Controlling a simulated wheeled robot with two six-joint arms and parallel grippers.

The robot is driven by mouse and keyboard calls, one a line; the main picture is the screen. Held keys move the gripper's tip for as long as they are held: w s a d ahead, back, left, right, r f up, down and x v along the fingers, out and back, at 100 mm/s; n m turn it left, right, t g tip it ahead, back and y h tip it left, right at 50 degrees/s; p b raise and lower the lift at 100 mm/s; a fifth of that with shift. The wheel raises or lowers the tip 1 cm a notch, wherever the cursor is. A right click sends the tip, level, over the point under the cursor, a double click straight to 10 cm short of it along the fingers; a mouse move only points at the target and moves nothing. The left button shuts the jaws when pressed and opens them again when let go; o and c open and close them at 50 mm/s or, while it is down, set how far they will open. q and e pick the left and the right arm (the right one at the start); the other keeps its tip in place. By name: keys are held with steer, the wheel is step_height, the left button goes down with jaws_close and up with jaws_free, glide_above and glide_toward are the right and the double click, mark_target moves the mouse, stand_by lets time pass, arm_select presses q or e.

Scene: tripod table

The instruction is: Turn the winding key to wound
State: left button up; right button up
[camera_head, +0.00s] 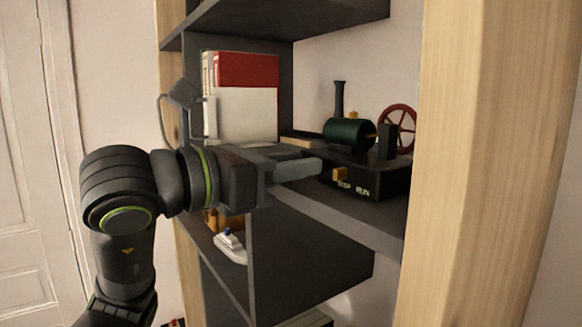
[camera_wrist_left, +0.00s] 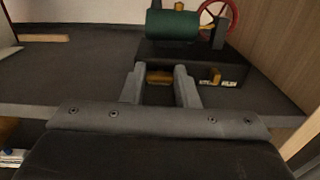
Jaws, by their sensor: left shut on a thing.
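A toy steam engine has a green boiler (camera_head: 348,133), a red flywheel (camera_head: 397,128) and a dark base (camera_head: 378,180) on the shelf. In the left wrist view, a yellow-orange winding key (camera_wrist_left: 160,77) shows at the front of the base, its bar lying roughly level. My left gripper (camera_wrist_left: 159,74) has its fingers on either side of the key, shut on it. In the head view the left gripper (camera_head: 308,167) reaches the base from the left and hides the key. A small yellow lever (camera_head: 340,174) sits by the STOP and RUN labels. My right gripper is not in view.
Red and white books (camera_head: 246,85) stand behind my left wrist. A dark shelf board (camera_head: 215,20) hangs above and a wooden post (camera_head: 490,150) rises on the right. A small white toy boat (camera_head: 231,246) lies on the lower shelf.

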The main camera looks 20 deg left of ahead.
arm_select(q)
steer(key=m+b, duration=0.1)
steer(key=b, duration=0.1)
steer(key=m+b, duration=0.1)
steer(key=b, duration=0.1)
steer(key=shift+f+m, duration=0.25)
steer(key=shift+m, duration=0.05)
steer(key=shift+r+m+b, duration=0.2)
steer(key=shift+m+b, duration=0.4)
steer(key=shift+b, duration=0.1)
steer(key=o, duration=1)
